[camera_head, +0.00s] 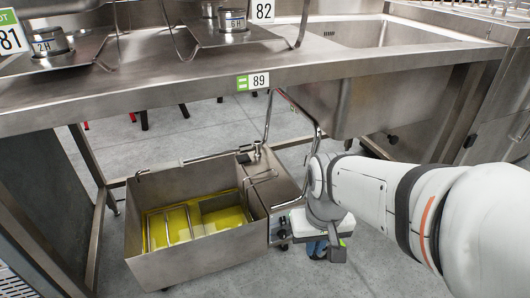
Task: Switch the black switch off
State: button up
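I cannot make out a clear black switch. Small dark parts (283,234) show at the right end of the steel oil cart (195,264), close to my gripper; I cannot tell whether one is the switch. The cart is an open box on the floor with yellow liquid or lining inside. My white arm reaches in from the right, and my gripper (318,246) is low beside the cart's right end. Blue and dark parts show under its white wrist. The wrist hides most of the fingers, so their opening is not visible.
A steel worktable (180,90) with a sink basin (345,100) spans above the cart. Table legs stand at the left and right. Pans with wire handles and cans labelled 2H and 6H sit on top. Grey tiled floor is clear in front of the cart's right end.

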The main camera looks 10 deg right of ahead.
aim_at(283, 221)
jog(key=z, duration=2.1)
jog(key=k, duration=1.45)
jog(key=u, duration=0.85)
jog(key=i, duration=1)
